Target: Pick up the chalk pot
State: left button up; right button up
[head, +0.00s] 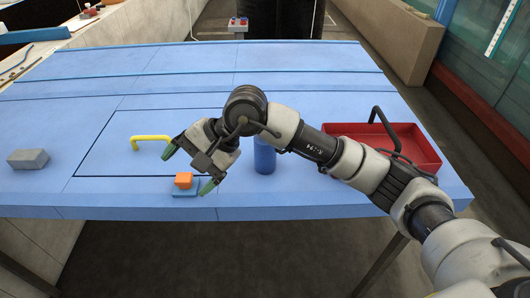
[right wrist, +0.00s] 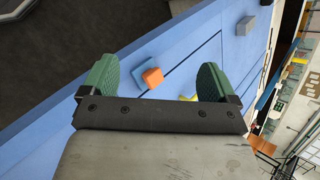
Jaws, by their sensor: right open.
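No thing is plainly marked as the chalk pot. A blue upright cylinder (head: 264,156), partly hidden behind my right arm, is the most pot-like thing on the blue table. My right gripper (head: 188,169) is open, with green fingertips, left of the cylinder. A small orange block (head: 183,180) on a flat blue block (head: 185,192) lies near the table's front edge, close to the gripper. In the right wrist view the orange block (right wrist: 152,77) shows between the open fingers, apart from both. The cylinder is not seen there. My left gripper is not in view.
A yellow handle (head: 151,138) stands on a panel of the blue table (head: 90,120). A grey block (head: 29,158) lies at the left. A red tray (head: 425,150) with a dark handle sits at the right, behind my right arm. The back of the table is clear.

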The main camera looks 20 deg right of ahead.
jog(key=w+d+r+n+t+h, duration=0.1)
jog(key=w+d+t+h, duration=0.1)
jog(key=w+d+h, duration=0.6)
notch_tip(320, 180, up, 4)
jog(key=t+h, duration=0.1)
jog(key=h, duration=0.2)
send_over(265, 153)
jog(key=a, duration=0.1)
jog(key=p+x, duration=0.1)
jog(key=x, duration=0.3)
jog(key=shift+w+d+f, duration=0.1)
jog(key=shift+w+f, duration=0.15)
jog(key=shift+f, duration=0.1)
jog(key=shift+w+d+f, duration=0.1)
jog(key=shift+f, duration=0.2)
jog(key=p+x, duration=0.2)
jog(key=x, duration=0.2)
jog(key=shift+d+f, duration=0.15)
jog(key=shift+f, duration=0.25)
jog(key=shift+w+f, duration=0.1)
jog(key=shift+f, duration=0.2)
jog(key=shift+c, duration=0.4)
jog(key=c, duration=1.3)
